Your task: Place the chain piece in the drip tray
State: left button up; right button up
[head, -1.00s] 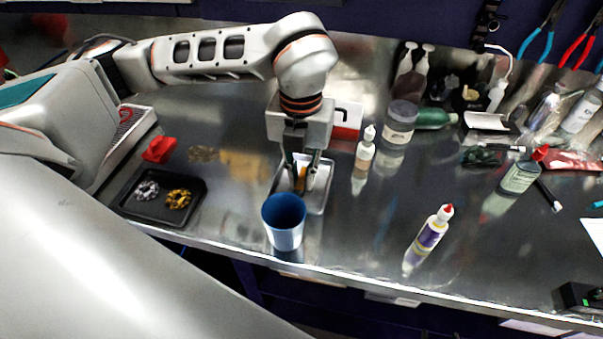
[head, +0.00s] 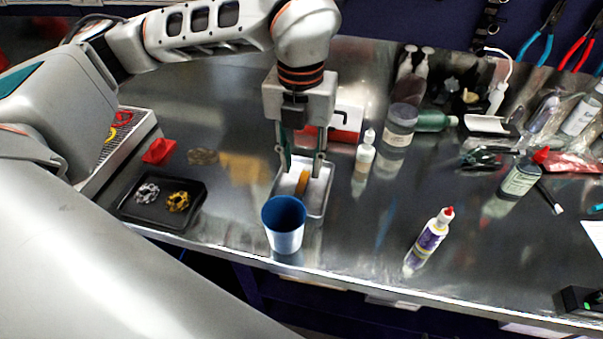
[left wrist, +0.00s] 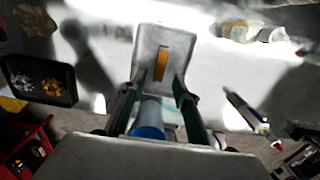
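A narrow orange-yellow piece (head: 302,183), which I take to be the chain piece, lies in a shallow metal tray (head: 318,208), probably the drip tray. In the left wrist view the piece (left wrist: 161,62) lies on the bare floor of the tray (left wrist: 147,40), inside its rim. My left gripper (head: 302,163) points down above the tray. Its fingers are spread and nothing is between them; they also show apart in the left wrist view (left wrist: 154,88). The near part of the tray is partly hidden by a blue cup. My right gripper is out of view.
The blue cup (head: 285,227) stands just in front of the tray, near the bench edge. A black tray (head: 141,208) with silver and gold clumps lies left, near a red object (head: 159,151).

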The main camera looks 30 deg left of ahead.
aim_at(301, 184)
pick_arm(q)
notch_tip(301, 184, up, 7)
dwell(0.3)
dwell(0.5)
